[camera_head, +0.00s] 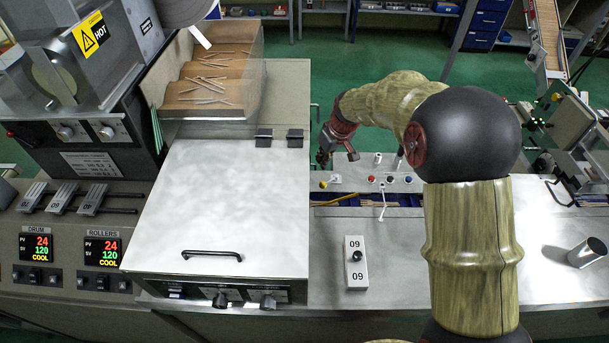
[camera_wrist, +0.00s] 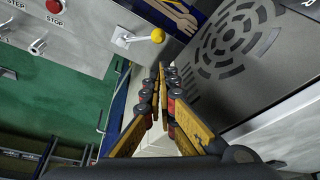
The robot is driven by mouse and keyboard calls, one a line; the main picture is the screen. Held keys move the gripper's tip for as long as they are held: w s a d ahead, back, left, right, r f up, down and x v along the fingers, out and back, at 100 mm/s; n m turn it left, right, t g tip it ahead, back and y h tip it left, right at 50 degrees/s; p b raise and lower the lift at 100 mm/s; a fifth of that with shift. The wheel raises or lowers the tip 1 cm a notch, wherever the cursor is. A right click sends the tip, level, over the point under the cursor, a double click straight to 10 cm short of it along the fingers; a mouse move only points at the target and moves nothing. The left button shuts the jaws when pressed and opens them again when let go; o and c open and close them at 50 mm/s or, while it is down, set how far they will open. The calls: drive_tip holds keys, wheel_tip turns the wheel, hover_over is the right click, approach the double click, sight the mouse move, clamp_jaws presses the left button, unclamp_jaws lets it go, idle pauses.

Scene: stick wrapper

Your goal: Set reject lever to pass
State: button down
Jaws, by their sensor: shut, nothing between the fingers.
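The reject lever appears to be a short metal lever with a yellow ball knob (camera_wrist: 158,35). In the wrist view it sticks out to the right from a small plate on the grey panel. A yellow knob, likely the same one, shows in the head view (camera_head: 323,184) at the panel's left end. My gripper (camera_wrist: 159,72) is shut and empty. Its fingertips lie just below the knob in the wrist view, with a visible gap. In the head view my gripper (camera_head: 323,158) hangs just above the knob. Any pass marking is not readable.
A red stop button (camera_wrist: 54,6) sits on the panel. A grey slotted plate (camera_wrist: 232,48) is close on the right of the wrist view. In the head view, a tray of sticks (camera_head: 210,85) stands left, and a box marked 09 (camera_head: 356,275) lies on the bench.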

sight(329, 181)
drive_tip(key=shift+d+f+n, duration=0.15)
drive_tip(key=shift+n, duration=0.15)
drive_tip(key=shift+d, duration=0.1)
drive_tip(key=x, duration=1)
